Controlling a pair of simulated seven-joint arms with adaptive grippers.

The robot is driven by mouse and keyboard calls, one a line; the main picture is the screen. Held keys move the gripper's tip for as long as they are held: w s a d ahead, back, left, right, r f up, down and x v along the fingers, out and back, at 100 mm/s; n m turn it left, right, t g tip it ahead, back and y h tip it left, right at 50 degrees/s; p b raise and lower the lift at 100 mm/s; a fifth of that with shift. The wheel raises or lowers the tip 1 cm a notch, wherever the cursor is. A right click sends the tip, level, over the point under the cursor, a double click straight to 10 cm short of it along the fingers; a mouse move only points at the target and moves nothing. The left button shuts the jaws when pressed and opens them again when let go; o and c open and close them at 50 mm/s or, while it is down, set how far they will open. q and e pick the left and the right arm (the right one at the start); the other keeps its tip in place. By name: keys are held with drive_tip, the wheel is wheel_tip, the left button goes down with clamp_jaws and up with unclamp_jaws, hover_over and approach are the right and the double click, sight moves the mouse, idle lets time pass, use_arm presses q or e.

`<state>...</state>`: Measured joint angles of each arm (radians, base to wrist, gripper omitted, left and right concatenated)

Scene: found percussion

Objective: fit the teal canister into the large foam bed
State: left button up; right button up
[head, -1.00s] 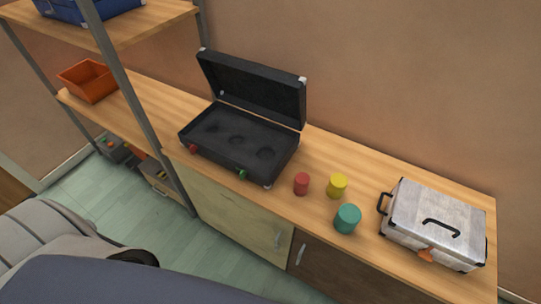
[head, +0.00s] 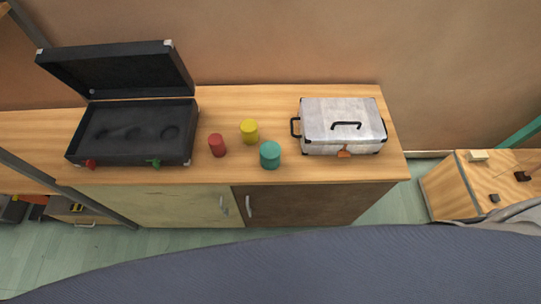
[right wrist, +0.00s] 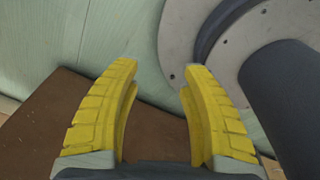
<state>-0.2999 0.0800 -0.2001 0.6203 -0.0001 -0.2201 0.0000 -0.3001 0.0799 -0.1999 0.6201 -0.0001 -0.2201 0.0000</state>
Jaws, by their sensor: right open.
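The teal canister (head: 270,155) stands upright on the wooden counter, right of the open black case (head: 181,148). The case's dark foam has several recesses of differing size; the large foam bed looks like the round one at the right (head: 170,132). All the recesses look empty. My right gripper (right wrist: 158,75) shows only in the right wrist view, with yellow fingers spread and nothing between them. It is over the floor, away from the canister. My left gripper is not in view.
A red cylinder (head: 217,146) and a yellow cylinder (head: 249,132) stand between the case and the canister. A closed silver case (head: 340,122) stands to the right. The counter's front edge runs just before the canister. A wooden box (head: 485,182) stands at far right.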

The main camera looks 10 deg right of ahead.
drive_tip(key=o, duration=1)
